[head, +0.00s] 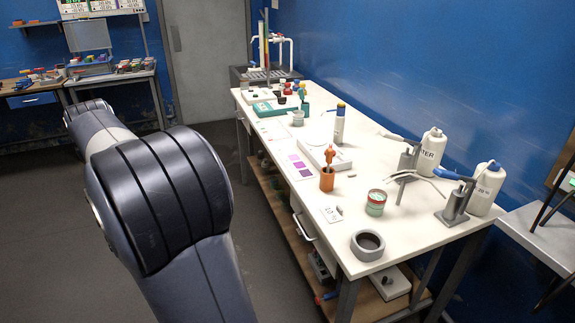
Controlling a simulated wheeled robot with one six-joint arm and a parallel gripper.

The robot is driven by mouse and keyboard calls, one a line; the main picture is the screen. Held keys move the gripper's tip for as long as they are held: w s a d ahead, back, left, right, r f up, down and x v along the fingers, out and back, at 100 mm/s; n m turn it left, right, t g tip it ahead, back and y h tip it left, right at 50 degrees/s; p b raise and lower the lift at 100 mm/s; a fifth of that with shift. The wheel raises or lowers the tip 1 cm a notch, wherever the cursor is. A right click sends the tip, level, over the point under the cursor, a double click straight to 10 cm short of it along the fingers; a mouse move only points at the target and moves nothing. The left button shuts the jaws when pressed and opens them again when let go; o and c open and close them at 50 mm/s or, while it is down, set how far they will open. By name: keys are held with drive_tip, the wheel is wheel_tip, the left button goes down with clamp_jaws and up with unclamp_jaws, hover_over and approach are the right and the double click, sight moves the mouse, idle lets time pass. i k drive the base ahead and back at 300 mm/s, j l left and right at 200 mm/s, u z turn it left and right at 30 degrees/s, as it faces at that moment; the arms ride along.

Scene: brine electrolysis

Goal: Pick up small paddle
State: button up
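I cannot clearly pick out a small paddle. My arm fills the left of the view, away from the table, reaching toward the back left. My gripper does not show.
Two white bottles (430,152) (487,188) and grey stands line the right side. Open floor (265,250) lies left of the table.

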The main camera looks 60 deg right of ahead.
sight(329, 152)
drive_tip(key=i+z, duration=0.75)
drive_tip(key=i+j+z, duration=0.2)
drive_tip(key=z, duration=0.15)
drive_tip(key=i+l+z, duration=0.1)
drive_tip(key=z, duration=0.35)
drive_tip(key=i+z, duration=0.25)
drive_tip(key=z, duration=0.2)
drive_tip(key=i+j+z, duration=0.1)
drive_tip(key=z, duration=0.35)
drive_tip(key=i+j+z, duration=0.15)
drive_tip(key=z, duration=0.35)
drive_tip(key=i+j+z, duration=0.15)
drive_tip(key=i+z, duration=0.15)
